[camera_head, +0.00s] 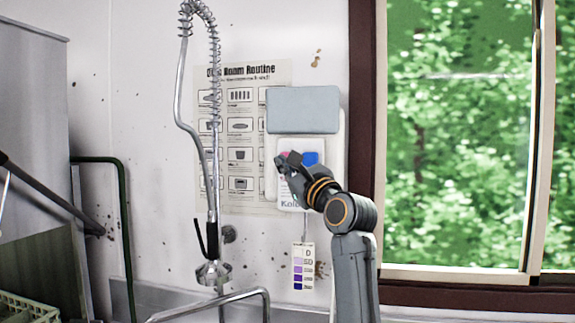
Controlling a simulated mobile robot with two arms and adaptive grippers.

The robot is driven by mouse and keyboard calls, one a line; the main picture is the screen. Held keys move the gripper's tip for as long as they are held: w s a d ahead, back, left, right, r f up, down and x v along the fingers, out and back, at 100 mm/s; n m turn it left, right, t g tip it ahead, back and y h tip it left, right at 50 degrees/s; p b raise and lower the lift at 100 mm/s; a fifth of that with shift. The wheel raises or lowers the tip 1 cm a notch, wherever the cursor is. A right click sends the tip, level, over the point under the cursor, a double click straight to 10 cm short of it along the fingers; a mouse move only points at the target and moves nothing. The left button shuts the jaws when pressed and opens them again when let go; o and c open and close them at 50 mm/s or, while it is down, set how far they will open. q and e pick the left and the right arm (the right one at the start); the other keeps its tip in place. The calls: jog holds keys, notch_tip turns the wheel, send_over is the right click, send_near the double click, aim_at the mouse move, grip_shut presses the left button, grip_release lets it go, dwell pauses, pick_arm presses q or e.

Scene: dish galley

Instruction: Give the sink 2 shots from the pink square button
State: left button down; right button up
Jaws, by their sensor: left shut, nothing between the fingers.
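A white dispenser (339,130) with a grey upper cover (303,109) is mounted on the wall. Its lower front has a blue button (310,158) and, to the left of it, a small patch of the pink button (283,156). I cannot tell whether the tips touch the button. The sink basin does not show.
A spring-hose sprayer (213,271) hangs left of the dispenser, before a wall poster (240,75). A colour strip (303,266) hangs below the dispenser. A window (460,130) is at right. A green rack (28,309) stands at lower left.

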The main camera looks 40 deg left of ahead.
pick_arm(q)
jog(key=shift+s+d+b, duration=0.15)
jog(key=shift+s+d, duration=0.15)
jog(key=shift+s, duration=0.25)
jog(key=shift+s+d+b, duration=0.15)
jog(key=shift+s+d, duration=0.15)
jog(key=shift+s, duration=0.2)
